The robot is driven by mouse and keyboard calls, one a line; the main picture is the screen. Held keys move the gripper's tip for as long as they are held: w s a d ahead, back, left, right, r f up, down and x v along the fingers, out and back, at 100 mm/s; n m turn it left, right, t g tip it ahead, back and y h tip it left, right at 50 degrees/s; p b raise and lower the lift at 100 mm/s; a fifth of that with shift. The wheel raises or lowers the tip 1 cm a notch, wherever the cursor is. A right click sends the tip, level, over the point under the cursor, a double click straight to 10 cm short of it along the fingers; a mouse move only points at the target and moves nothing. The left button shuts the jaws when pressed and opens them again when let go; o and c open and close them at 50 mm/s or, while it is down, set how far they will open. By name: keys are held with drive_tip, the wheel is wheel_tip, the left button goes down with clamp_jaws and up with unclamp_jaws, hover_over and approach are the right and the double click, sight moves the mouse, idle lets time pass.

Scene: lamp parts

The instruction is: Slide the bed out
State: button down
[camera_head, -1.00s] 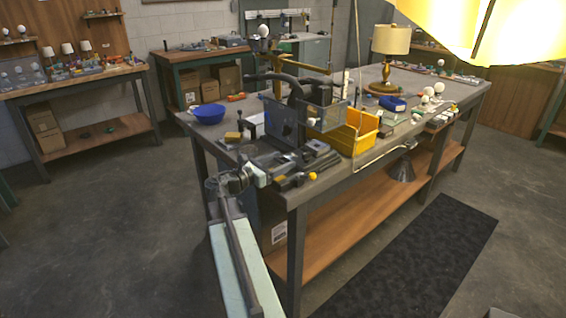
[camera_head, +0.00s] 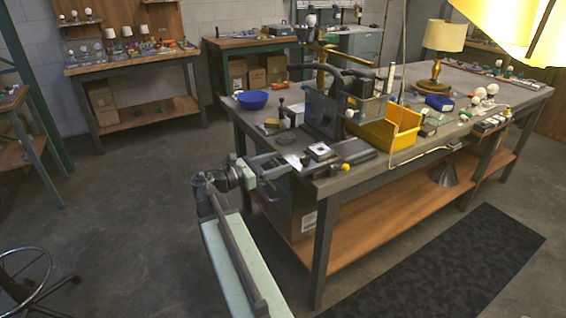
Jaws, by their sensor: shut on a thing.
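The press-like machine (camera_head: 325,113), with an upright dark plate and a curved dark arm, stands on the near left part of the workbench (camera_head: 352,183). Its low bed (camera_head: 297,154) extends out in front of the upright plate, towards the bench's near left edge. My gripper (camera_head: 274,166) reaches in from the lower left and is shut on the bed's front end. The exact contact is small and hard to make out.
A yellow-knobbed dark block (camera_head: 345,166) lies right of the bed. A brass lamp (camera_head: 440,50) is farther back. The floor left of the bench is open; a stool (camera_head: 28,283) stands at lower left.

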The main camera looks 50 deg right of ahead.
drive_tip(key=shift+w+a, duration=0.1)
drive_tip(key=shift+w, duration=0.25)
drive_tip(key=c, duration=0.6)
unclamp_jaws()
drive_tip(key=shift+w+a, duration=0.1)
drive_tip(key=shift+o, duration=0.2)
drive_tip(key=v, duration=0.7)
drive_tip(key=shift+a, duration=0.4)
